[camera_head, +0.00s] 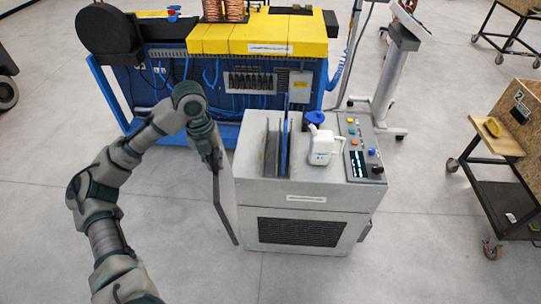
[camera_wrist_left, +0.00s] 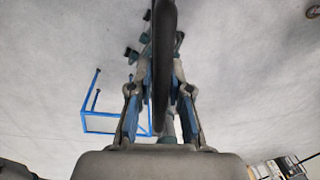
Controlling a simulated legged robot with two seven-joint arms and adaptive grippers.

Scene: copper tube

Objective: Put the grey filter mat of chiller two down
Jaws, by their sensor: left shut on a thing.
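My left gripper (camera_head: 211,156) is shut on the grey filter mat (camera_head: 224,206), a thin dark panel. The mat hangs almost edge-on below the gripper, just left of the grey chiller cabinet (camera_head: 305,190). I cannot tell whether it touches the cabinet's side. In the left wrist view the mat (camera_wrist_left: 163,50) stands as a dark narrow edge between the two fingers of the gripper (camera_wrist_left: 160,95). Another dark grey panel (camera_head: 271,150) and a blue panel (camera_head: 284,148) stand upright on the cabinet's top. My right gripper is not in view.
A white jug (camera_head: 321,148) and a control panel (camera_head: 361,150) are on the cabinet's right top. A blue and yellow machine (camera_head: 250,45) stands behind. A cart (camera_head: 495,165) with a wooden box stands at right. The floor (camera_head: 200,270) in front is clear.

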